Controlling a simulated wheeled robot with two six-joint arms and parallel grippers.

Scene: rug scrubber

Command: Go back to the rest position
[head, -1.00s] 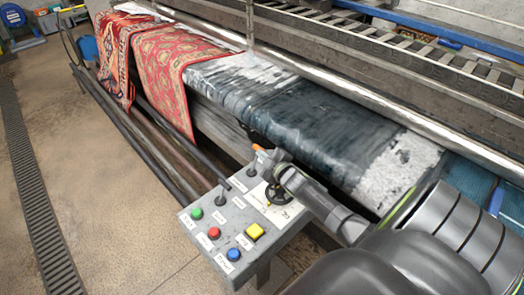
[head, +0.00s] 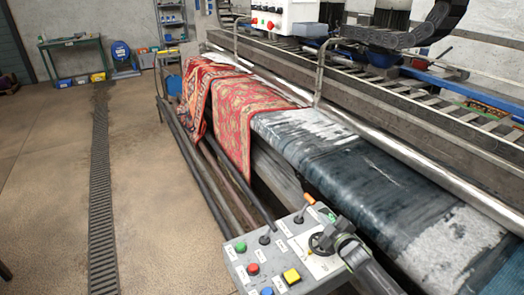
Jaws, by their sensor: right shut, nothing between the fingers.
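My right gripper (head: 338,236) is at the right side of the grey control panel (head: 262,246), close beside the black round knob (head: 319,243). It is shut and empty; I cannot tell if it touches the knob. Its arm comes in from the bottom right. The panel also bears a lever with an orange tip (head: 309,198) and green (head: 240,247), red (head: 253,268), yellow (head: 291,276) and blue (head: 267,292) buttons. The panel's lower part is cut off by the frame. My left gripper is not in view.
The long rug machine, with a dark wet roller bed (head: 355,170) and a red patterned rug (head: 245,112), fills the right. A white control box (head: 283,17) stands behind. A floor drain (head: 101,190) runs through open floor at left. A green workbench (head: 72,44) stands far back.

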